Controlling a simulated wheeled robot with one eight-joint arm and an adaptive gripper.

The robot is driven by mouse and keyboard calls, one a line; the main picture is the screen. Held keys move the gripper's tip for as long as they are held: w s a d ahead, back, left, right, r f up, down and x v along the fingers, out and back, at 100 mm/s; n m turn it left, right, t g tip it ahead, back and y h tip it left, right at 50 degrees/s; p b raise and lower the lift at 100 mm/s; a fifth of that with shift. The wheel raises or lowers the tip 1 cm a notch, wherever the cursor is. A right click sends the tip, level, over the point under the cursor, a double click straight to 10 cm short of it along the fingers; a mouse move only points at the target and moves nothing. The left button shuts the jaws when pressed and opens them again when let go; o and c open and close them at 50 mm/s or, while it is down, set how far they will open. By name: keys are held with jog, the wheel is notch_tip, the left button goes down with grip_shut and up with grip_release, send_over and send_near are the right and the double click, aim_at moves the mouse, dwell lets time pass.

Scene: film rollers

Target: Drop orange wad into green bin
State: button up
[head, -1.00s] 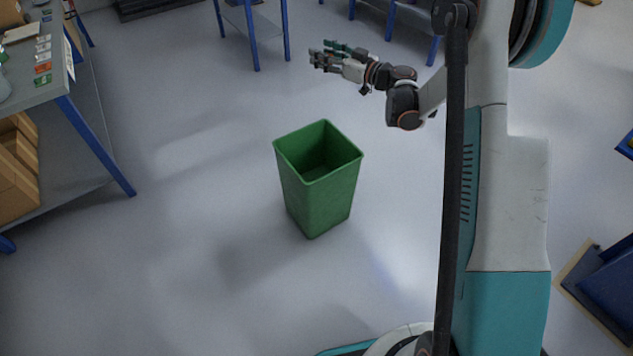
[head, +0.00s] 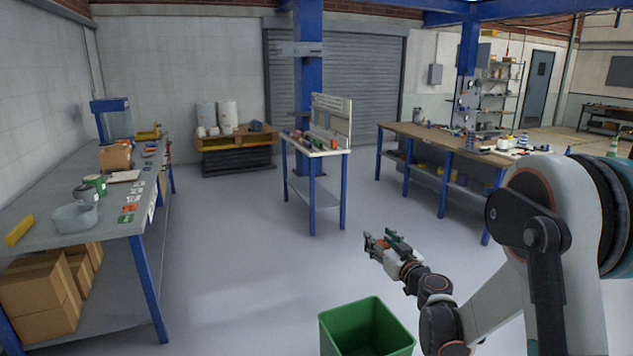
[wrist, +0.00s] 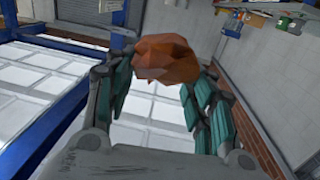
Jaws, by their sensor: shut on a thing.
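The orange wad (wrist: 166,60) is a crumpled, faceted lump at the fingertips of my gripper (wrist: 160,85) in the wrist view. My gripper is shut on it, with teal finger pads on both sides. In the head view my gripper (head: 385,243) is held out above the floor, and only a small hint of orange shows between its fingers. The green bin (head: 330,322) is an open square bin on the floor, cut by the bottom edge of the head view. My gripper is higher than the bin and appears near its far side; the exact offset is unclear.
A grey bench (head: 60,238) with boxes and containers stands at left. A small blue-legged table (head: 318,152) stands at the back middle, and a long wooden workbench (head: 440,138) at the back right. The floor (head: 240,270) between them is clear.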

jog(key=s+m+h, duration=0.1)
jog(key=s, duration=0.1)
jog(key=s+d+r+m+h, duration=0.1)
jog(key=s+h, duration=0.1)
jog(key=s+r+m+t+h, duration=0.1)
jog(key=s+h, duration=0.1)
jog(key=s, duration=0.1)
jog(key=shift+s+d, duration=0.1)
jog(key=shift+d, duration=0.25)
dwell(0.4)
